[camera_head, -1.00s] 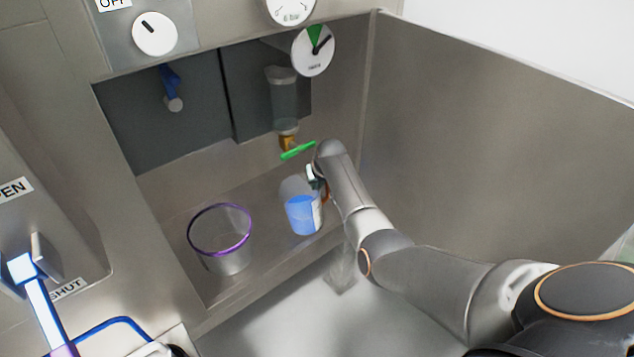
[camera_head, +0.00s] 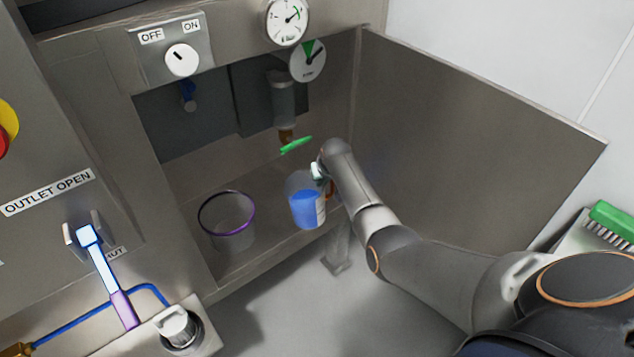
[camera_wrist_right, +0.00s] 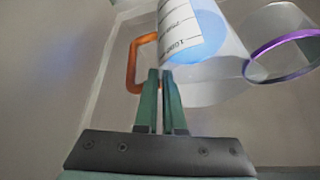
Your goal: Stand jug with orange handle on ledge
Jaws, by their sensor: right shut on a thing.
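The jug (camera_head: 307,209) is clear, holds blue liquid and has an orange handle (camera_wrist_right: 133,66) that shows in the wrist view. My right gripper (camera_head: 318,173) is shut on the jug at its handle side; its narrow green fingers also show in the wrist view (camera_wrist_right: 163,78). The jug looks nearly upright at the front right of the ledge (camera_head: 266,216), inside the steel recess. I cannot tell whether its base touches the ledge. My left gripper is not in view.
A clear container with a purple rim (camera_head: 228,213) stands on the ledge, left of the jug. A green lever (camera_head: 297,145) under a spout hangs just above the jug. A steel side wall (camera_head: 450,140) stands to the right. Bare ledge lies between the containers.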

